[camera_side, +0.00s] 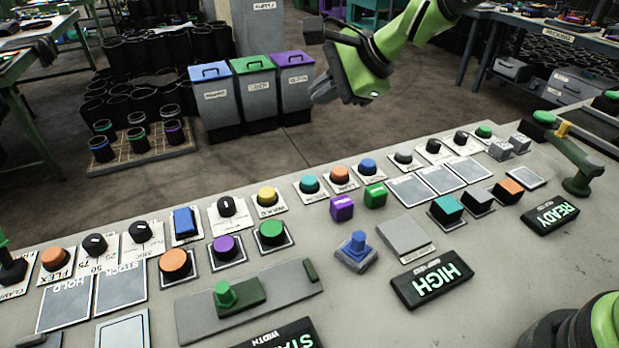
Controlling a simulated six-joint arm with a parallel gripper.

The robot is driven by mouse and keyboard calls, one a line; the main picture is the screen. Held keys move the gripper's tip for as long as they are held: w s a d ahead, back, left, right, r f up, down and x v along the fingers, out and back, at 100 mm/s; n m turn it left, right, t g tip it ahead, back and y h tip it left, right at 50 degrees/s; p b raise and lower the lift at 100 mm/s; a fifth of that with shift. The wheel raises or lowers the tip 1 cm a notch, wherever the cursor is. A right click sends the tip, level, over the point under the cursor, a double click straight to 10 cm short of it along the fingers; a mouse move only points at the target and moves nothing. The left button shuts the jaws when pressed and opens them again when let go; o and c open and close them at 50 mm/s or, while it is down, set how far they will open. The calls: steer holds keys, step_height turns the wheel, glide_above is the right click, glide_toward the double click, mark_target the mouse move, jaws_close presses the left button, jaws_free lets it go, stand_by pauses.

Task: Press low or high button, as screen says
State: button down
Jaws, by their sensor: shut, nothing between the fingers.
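A dark screen (433,280) on the front part of the panel shows HIGH in pale green letters. Many round push buttons stand on the panel behind it, among them an orange one (340,176), a teal one (310,184), a blue one (368,167) and a yellow one (267,196). Their small labels are too small to read, so I cannot tell which is low or high. My gripper (318,92) hangs in the air beyond the panel's far edge, at the top middle. It is shut and empty, touching no button.
Another screen (550,215) reads READY at the right. A green-knobbed slider (225,294) and a blue joystick-like control (357,245) stand at the front. A green-topped lever (575,160) rises at the right. Lidded bins (215,95) stand on the floor beyond.

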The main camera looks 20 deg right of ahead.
mark_target(310, 181)
step_height(310, 181, down, 7)
steer(key=w+a+m, duration=0.1)
steer(key=w+m, duration=0.1)
steer(key=shift+w+a, duration=0.15)
steer(key=shift+a, duration=0.1)
steer(key=shift+f, duration=4.3)
steer(key=shift+f, duration=0.15)
steer(key=shift+f, duration=0.25)
steer(key=shift+f, duration=0.4)
steer(key=shift+r, duration=0.8)
